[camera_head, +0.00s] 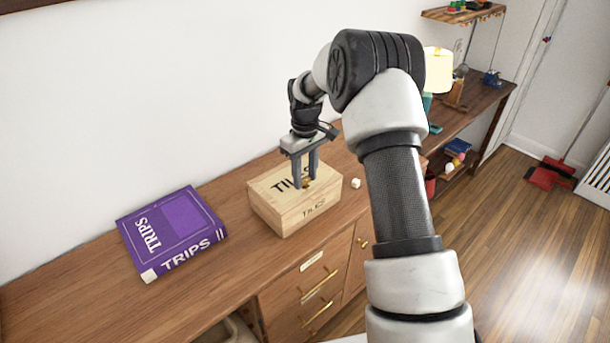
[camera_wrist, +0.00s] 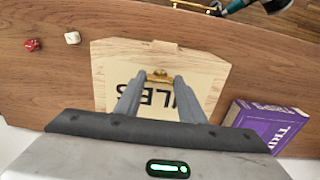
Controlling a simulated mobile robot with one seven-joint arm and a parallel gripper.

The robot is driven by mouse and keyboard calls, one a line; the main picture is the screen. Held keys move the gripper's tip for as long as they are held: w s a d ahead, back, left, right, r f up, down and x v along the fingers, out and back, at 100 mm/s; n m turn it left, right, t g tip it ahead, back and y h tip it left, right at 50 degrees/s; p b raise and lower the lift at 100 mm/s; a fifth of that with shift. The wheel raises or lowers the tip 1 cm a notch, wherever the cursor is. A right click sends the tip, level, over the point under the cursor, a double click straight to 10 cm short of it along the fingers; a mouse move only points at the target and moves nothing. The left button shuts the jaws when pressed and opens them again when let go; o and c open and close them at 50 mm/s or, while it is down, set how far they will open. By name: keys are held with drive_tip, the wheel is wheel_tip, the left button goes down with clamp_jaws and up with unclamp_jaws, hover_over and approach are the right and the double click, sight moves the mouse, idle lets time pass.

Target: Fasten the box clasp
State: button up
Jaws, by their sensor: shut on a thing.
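The pale wooden box (camera_head: 279,222) marked TILES sits on the wooden cabinet top, and its lid looks down. In the wrist view the box (camera_wrist: 101,80) lies below my gripper. A small brass clasp (camera_wrist: 160,75) shows near the box's edge, between my fingertips. My gripper (camera_head: 305,186) reaches down over the lid in the head view, with its fingers near the front edge. The fingers (camera_wrist: 161,80) close in on the clasp from both sides. The fingers partly hide the clasp and the lettering, and I cannot tell whether the clasp is latched.
A purple TRIPS book (camera_head: 172,231) lies left of the box. A white die (camera_head: 356,183) lies to its right; a red die (camera_wrist: 32,45) shows in the wrist view. Drawers with brass handles (camera_head: 318,285) are below. A lit lamp (camera_head: 438,70) stands farther back.

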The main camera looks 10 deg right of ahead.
sight(305, 179)
drive_tip(key=o, duration=1.1)
drive_tip(key=shift+c, duration=0.2)
wheel_tip(305, 179, up, 18)
drive_tip(key=shift+f, duration=0.25)
drive_tip(key=shift+s, duration=0.1)
